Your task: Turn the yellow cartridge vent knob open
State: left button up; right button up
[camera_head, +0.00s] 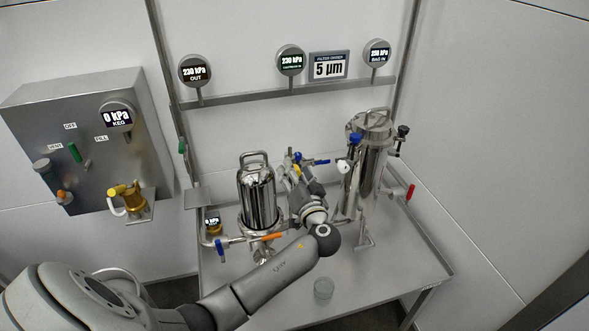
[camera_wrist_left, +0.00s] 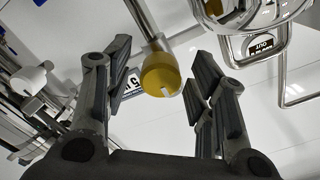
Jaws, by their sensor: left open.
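The yellow vent knob (camera_wrist_left: 160,75) shows in the left wrist view as a round cap with a pale mark, on the end of a metal pipe. My left gripper (camera_wrist_left: 162,70) is open, with one finger on each side of the knob and a visible gap to both. In the head view my left arm reaches in from the left, and the gripper (camera_head: 296,178) is between the two steel vessels. There the gripper largely hides the knob. The steel cartridge housing (camera_head: 258,195) stands just left of the gripper. My right gripper is not in view.
A taller steel vessel (camera_head: 372,155) with blue and black handles stands right of my gripper. An orange-handled valve (camera_head: 270,237) lies close to my forearm. A gauge rail (camera_head: 285,92) crosses the wall behind.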

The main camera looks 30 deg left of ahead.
pick_arm(q)
jog(key=shift+w+a, duration=0.25)
jog(key=shift+a, duration=0.1)
jog(key=c, duration=1.1)
